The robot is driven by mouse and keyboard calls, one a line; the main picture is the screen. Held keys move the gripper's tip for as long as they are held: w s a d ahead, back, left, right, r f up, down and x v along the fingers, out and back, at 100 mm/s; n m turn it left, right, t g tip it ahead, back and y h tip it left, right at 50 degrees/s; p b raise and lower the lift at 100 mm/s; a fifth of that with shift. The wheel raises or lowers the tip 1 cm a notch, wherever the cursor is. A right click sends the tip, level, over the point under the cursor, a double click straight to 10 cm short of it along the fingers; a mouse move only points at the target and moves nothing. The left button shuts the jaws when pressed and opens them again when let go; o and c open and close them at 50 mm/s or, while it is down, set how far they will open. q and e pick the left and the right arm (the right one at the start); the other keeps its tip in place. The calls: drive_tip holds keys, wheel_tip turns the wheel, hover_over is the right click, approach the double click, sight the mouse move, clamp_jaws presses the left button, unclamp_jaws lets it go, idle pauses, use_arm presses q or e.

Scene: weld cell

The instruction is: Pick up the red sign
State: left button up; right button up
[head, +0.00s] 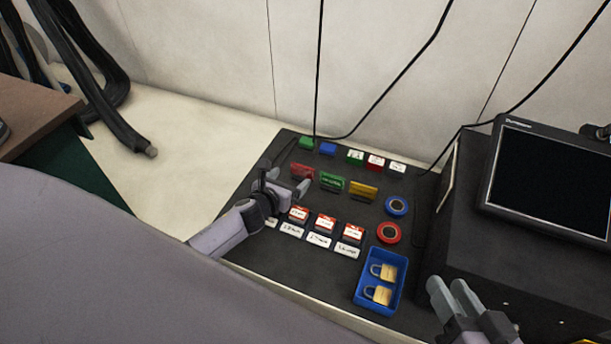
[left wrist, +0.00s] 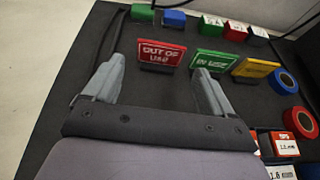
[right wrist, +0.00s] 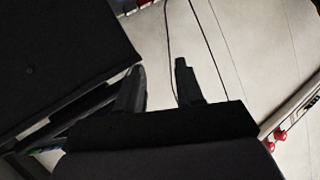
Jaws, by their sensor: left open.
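The red sign (left wrist: 162,54), lettered "OUT OF" with a lower line I read as "USE", stands upright in a dark holder on the dark mat. In the head view the red sign (head: 302,171) is just beyond my left gripper (head: 286,182). In the left wrist view my left gripper (left wrist: 158,82) is open and empty, its two fingers apart, with the sign ahead of and between them, not touching as far as I can tell. My right gripper (head: 450,288) is at the lower right of the head view; its fingers look apart in the right wrist view (right wrist: 157,85), with nothing between them.
A green sign (head: 332,182) and a yellow sign (head: 362,190) stand right of the red one. Blue tape (head: 397,206), red tape (head: 389,232), a blue tray (head: 361,300) with padlocks, and small labelled boxes share the mat. A monitor (head: 550,180) stands at right.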

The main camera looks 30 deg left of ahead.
sight(302, 170)
use_arm(q)
drive_tip(key=shift+b+x, duration=0.4)
drive_tip(key=shift+x, duration=0.4)
drive_tip(key=b+x, duration=0.1)
drive_tip(key=x, duration=0.1)
drive_tip(key=b+x, duration=0.1)
drive_tip(key=x, duration=0.1)
drive_tip(key=shift+s+d+f+b, duration=0.1)
drive_tip(key=shift+f+b, duration=0.15)
drive_tip(key=shift+b, duration=0.15)
drive_tip(key=shift+w, duration=0.5)
use_arm(e)
drive_tip(key=shift+s+d+f+n+t+h, duration=0.1)
drive_tip(key=shift+s+d+n+t+h, duration=0.1)
drive_tip(key=shift+d+n+t, duration=0.3)
drive_tip(key=shift+s+d+n+t+h, duration=0.1)
drive_tip(key=shift+d+t+h, duration=0.15)
drive_tip(key=shift+d, duration=0.45)
use_arm(q)
drive_tip(key=c, duration=0.7)
